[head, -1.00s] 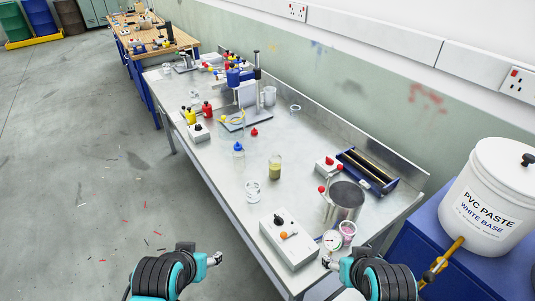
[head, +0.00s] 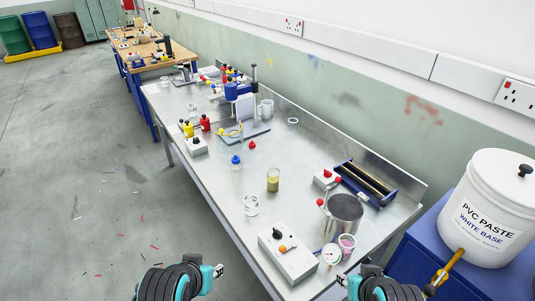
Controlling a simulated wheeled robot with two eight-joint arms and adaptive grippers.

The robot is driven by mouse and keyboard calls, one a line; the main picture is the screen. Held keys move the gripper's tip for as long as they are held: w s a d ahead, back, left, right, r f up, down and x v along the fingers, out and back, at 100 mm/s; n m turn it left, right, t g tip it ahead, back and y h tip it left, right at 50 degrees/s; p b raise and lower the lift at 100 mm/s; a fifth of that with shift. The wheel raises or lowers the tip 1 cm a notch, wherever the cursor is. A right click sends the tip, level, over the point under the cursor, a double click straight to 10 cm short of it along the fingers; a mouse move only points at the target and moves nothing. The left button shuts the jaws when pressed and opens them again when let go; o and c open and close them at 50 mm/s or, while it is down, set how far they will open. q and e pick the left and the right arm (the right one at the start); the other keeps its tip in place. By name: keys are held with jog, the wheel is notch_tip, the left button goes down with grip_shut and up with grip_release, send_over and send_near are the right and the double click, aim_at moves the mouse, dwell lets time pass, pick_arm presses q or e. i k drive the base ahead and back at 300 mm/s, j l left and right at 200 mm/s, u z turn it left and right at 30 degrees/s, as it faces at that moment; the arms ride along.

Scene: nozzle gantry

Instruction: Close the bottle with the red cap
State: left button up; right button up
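A small red cap (head: 252,145) lies on the metal bench, right of a clear bottle with a blue cap (head: 236,164). An uncapped clear container of yellow-green liquid (head: 273,181) stands upright nearer to me. A small red bottle (head: 205,123) and a yellow bottle (head: 188,130) stand farther back; their tops are too small to make out. My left gripper (head: 220,271) is off the bench's left front side, far from the cap. My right gripper (head: 342,281) is low by the bench's near end. Both look empty; their finger openings are unclear.
An empty glass (head: 251,206), a grey control box (head: 288,251), a dial gauge (head: 331,255), a pink-filled cup (head: 347,244) and a steel pot (head: 344,213) crowd the near end. A stand (head: 245,129) is behind the cap. A paste bucket (head: 490,210) stands right.

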aim_at(273, 175)
jog(key=i+j+z, duration=0.15)
jog(key=z, duration=0.35)
jog(key=j+z, duration=0.35)
jog(key=z, duration=0.15)
jog(key=i+j+z, duration=0.15)
jog(key=j+z, duration=0.2)
jog(key=j, duration=0.85)
jog(key=j+z, duration=0.35)
jog(key=j, duration=1.85)
jog(key=k+j, duration=0.1)
jog(key=j, duration=0.85)
jog(key=i, duration=0.5)
